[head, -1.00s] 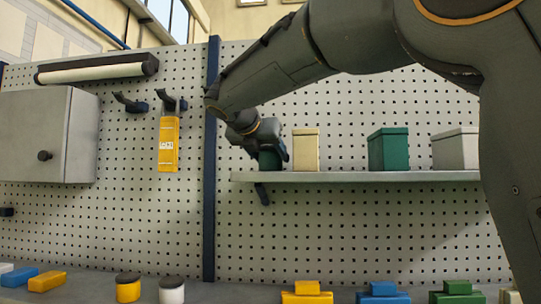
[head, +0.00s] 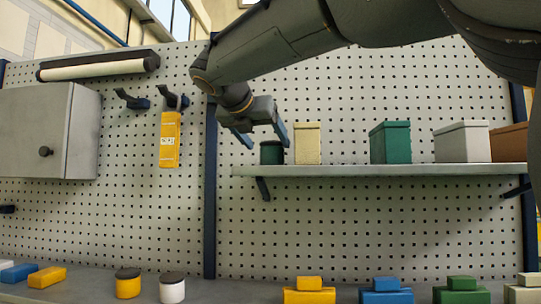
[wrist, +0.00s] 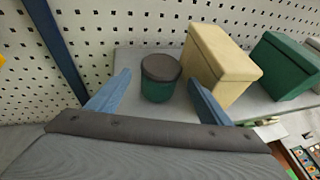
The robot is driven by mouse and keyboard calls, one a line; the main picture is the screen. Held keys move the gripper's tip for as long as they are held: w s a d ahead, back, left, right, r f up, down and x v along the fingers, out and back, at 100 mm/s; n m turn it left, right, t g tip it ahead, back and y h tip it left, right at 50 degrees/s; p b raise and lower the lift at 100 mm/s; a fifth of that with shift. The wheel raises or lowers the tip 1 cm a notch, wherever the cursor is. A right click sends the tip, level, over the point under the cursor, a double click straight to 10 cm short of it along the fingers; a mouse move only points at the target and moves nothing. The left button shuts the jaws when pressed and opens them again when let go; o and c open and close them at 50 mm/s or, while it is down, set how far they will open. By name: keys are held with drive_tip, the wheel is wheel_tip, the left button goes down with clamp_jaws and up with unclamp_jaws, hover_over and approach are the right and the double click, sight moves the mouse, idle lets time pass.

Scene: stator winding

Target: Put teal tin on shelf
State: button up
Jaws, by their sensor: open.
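The teal tin (head: 272,153), a small round tin with a dark lid, stands upright on the left end of the grey wall shelf (head: 400,170). It also shows in the wrist view (wrist: 160,82), standing on the shelf between my two finger lines but beyond the tips. My gripper (head: 262,138) is open and empty, with blue fingers spread, just above and in front of the tin. In the wrist view my gripper (wrist: 160,92) has one finger on each side of the tin, apart from it.
A cream box (head: 307,144) stands close to the tin's right. A green box (head: 390,143), a pale box (head: 462,142) and a brown box (head: 508,143) stand farther right. A yellow tag (head: 170,140) hangs at left. Coloured blocks and tins line the bench below.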

drive_tip(key=b+v, duration=0.2)
drive_tip(key=v, duration=0.5)
idle(0.4)
